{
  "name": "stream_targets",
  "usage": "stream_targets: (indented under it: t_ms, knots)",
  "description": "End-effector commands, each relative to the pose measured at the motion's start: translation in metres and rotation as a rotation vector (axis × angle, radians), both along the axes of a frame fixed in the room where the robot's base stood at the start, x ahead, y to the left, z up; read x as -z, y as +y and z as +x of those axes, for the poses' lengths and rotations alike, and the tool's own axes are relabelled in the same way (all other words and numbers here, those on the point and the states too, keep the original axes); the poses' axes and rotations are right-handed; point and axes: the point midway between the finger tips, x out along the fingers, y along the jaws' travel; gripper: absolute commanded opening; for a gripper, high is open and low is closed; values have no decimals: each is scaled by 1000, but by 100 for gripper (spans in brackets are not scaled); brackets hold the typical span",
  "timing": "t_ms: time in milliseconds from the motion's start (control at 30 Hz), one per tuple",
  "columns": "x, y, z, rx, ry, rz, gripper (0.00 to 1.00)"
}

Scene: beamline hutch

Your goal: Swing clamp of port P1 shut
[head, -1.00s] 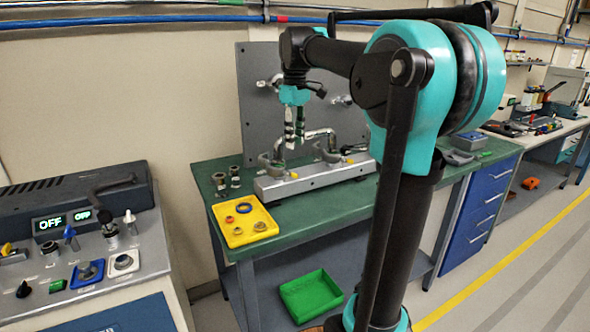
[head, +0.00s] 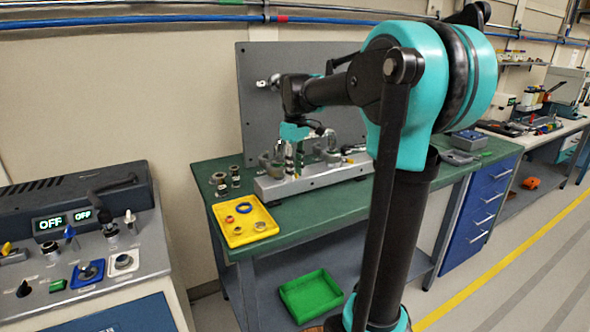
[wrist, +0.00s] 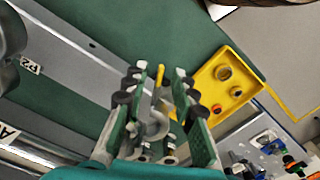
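A grey rail (head: 320,181) on the green bench carries two clamp ports. In the wrist view a clamp with a grey curved jaw (wrist: 156,127) and a yellow handle (wrist: 159,78) lies between my fingers. It is at the port nearer the yellow tray; its own label is hidden. A label reading P2 (wrist: 28,67) marks the other port on the left of the wrist view. My gripper (wrist: 160,90) is open, with one green-padded finger on each side of the handle. In the head view my gripper (head: 294,160) is low at the rail's left port. Contact with the handle cannot be told.
A yellow tray (head: 232,237) with rings lies in front of the rail's left end. Small metal fittings (head: 221,183) stand behind it. A grey upright panel (head: 258,125) is behind the rail. A control console (head: 90,240) stands left, and a green bin (head: 312,296) sits below the bench.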

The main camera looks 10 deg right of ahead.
Motion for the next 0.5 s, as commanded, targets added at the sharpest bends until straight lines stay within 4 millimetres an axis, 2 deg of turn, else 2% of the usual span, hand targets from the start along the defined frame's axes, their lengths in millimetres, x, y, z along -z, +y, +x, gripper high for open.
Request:
stream_targets:
  t_ms: [33, 200, 500]
  knots:
    - [0, 0, 0, 0, 0, 0, 19]
    - [0, 0, 0, 0, 0, 0, 0]
    - [0, 0, 0, 0, 0, 0, 0]
